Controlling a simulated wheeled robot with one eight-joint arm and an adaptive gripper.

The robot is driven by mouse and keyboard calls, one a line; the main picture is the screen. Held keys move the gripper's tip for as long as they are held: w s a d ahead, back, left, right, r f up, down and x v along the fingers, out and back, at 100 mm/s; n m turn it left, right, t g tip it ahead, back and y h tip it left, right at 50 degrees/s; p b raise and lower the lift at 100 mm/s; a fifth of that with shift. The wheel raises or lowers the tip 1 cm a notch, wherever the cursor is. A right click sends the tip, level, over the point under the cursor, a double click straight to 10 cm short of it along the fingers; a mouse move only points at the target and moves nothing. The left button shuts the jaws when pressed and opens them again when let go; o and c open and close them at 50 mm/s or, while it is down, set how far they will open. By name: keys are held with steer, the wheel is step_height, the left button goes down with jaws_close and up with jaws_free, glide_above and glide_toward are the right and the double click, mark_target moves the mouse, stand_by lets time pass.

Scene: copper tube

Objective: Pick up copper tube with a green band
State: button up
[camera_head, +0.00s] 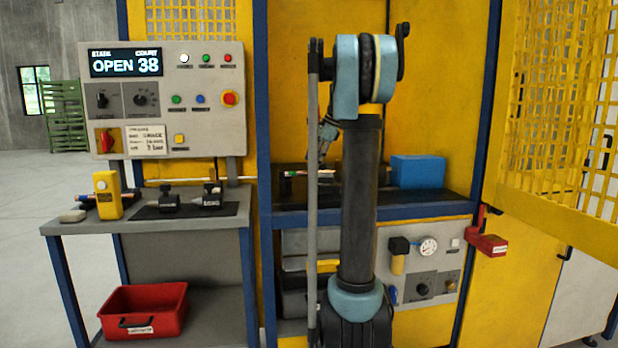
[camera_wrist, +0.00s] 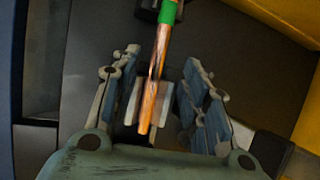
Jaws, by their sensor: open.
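In the wrist view, a copper tube (camera_wrist: 155,85) with a green band (camera_wrist: 168,12) near the top edge runs down the middle of the picture. Its bare copper end points toward my palm. My gripper (camera_wrist: 160,62) is open, with one finger on each side of the tube and visible gaps between. Pale blocks show on both sides of the tube, and I cannot tell whether they touch it. In the head view, my arm hides most of the gripper. A small banded rod (camera_head: 295,173) shows inside the machine opening, too small to identify surely.
A blue box (camera_head: 417,172) stands right of my arm on the machine's dark shelf. The yellow frame and blue posts enclose the opening. A side table (camera_head: 150,227) with a yellow device (camera_head: 107,195) is at left, with a red bin (camera_head: 143,310) below.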

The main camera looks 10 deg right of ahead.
mark_target(310, 173)
steer(key=shift+x, duration=2.5)
steer(key=shift+s+a, duration=0.1)
steer(key=shift+a, duration=0.1)
jaws_close()
